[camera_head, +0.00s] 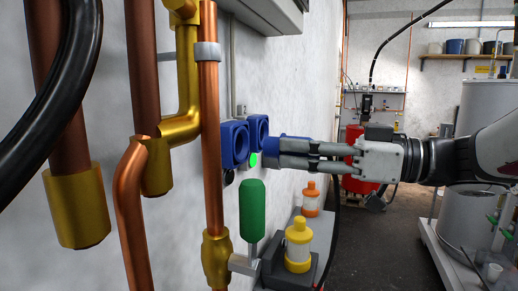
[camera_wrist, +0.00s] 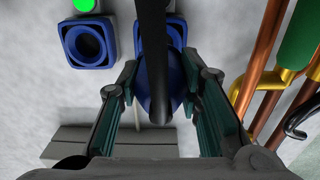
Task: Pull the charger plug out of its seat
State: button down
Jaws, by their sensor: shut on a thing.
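The blue charger plug (camera_head: 284,149) is held between the fingers of my gripper (camera_head: 283,154), close to the white wall. In the wrist view, the blue round plug (camera_wrist: 173,88) is between the two dark green finger pads of my gripper (camera_wrist: 160,88). A thick black cable (camera_wrist: 152,50) runs down over the plug and hides its middle. A blue square seat (camera_head: 258,128) is on the wall directly behind the plug; it also shows in the wrist view (camera_wrist: 178,32). I cannot tell how deep the plug sits in it, or whether a gap has opened.
A second, empty blue seat (camera_head: 234,144) is beside it, with a green light (camera_head: 253,160) nearby. Copper pipes (camera_head: 210,140) and a green handle (camera_head: 252,210) stand close by. Yellow-capped (camera_head: 298,244) and orange-capped (camera_head: 311,198) bottles are below my gripper.

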jog(key=shift+b+v, duration=0.3)
jog(key=shift+v, duration=1.55)
